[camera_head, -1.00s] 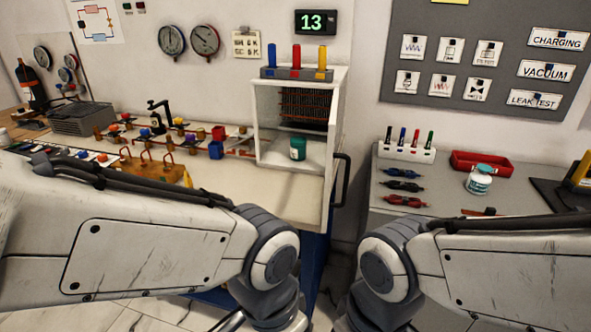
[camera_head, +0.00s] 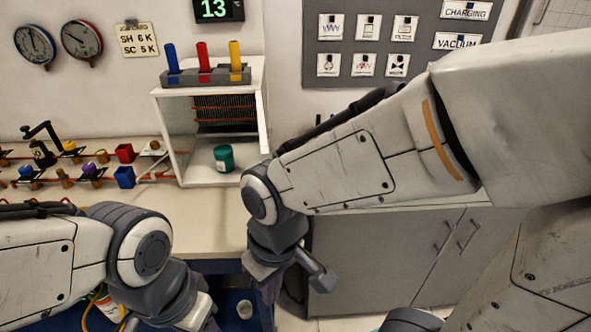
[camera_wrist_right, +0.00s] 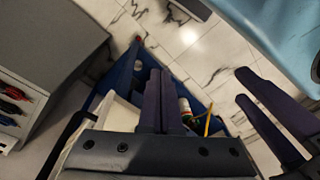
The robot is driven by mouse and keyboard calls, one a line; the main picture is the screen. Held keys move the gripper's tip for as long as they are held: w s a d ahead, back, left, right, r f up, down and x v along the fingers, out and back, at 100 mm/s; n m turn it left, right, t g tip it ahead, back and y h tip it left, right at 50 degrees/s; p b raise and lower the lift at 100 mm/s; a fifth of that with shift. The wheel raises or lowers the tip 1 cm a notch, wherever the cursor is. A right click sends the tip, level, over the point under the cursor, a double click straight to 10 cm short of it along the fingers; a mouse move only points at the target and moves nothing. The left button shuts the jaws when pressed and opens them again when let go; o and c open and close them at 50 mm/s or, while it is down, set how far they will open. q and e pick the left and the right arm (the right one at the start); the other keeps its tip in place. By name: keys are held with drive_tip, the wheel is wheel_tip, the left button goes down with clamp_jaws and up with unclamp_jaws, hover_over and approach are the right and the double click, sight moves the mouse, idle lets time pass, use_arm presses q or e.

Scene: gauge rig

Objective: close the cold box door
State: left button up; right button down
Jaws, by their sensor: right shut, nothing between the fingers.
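The cold box (camera_head: 175,135) is a white open-fronted cabinet on the bench, with a dark grille and a green jar (camera_head: 223,158) inside. Its door (camera_head: 263,112) stands open at the right side, seen nearly edge-on. My right arm hides its lower part and handle in the head view. My right gripper (camera_head: 268,292) points down in front of the bench; in the wrist view its purple fingers (camera_wrist_right: 160,95) are shut together, empty. A pale panel, perhaps the door, lies beside them. My left gripper shows in the wrist view (camera_wrist_right: 255,95), its fingers apart and empty; the head view hides them.
Valves and pipes (camera_head: 90,170) fill the bench to the left. A grey cabinet (camera_head: 385,255) is at the right. The bench front (camera_head: 205,210) is clear.

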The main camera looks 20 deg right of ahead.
drive_tip(key=w+d+r+m+p, duration=0.9)
drive_tip(key=w+d+r+p, duration=0.4)
drive_tip(key=p, duration=0.4)
drive_tip(key=w+d+m+g+y+b, duration=0.1)
drive_tip(key=w+d+m+g+y, duration=0.15)
drive_tip(key=w+d+m, duration=0.5)
use_arm(q)
wheel_tip(320, 180, up, 23)
drive_tip(key=p, duration=0.4)
use_arm(e)
drive_tip(key=s+a+f+m, duration=0.1)
drive_tip(key=s+a+f, duration=0.3)
drive_tip(key=a+f, duration=0.5)
drive_tip(key=shift+s+a+m, duration=0.25)
drive_tip(key=shift+a+m, duration=0.05)
drive_tip(key=shift+m, duration=0.05)
drive_tip(key=shift+a+y, duration=0.15)
drive_tip(key=shift+y, duration=0.1)
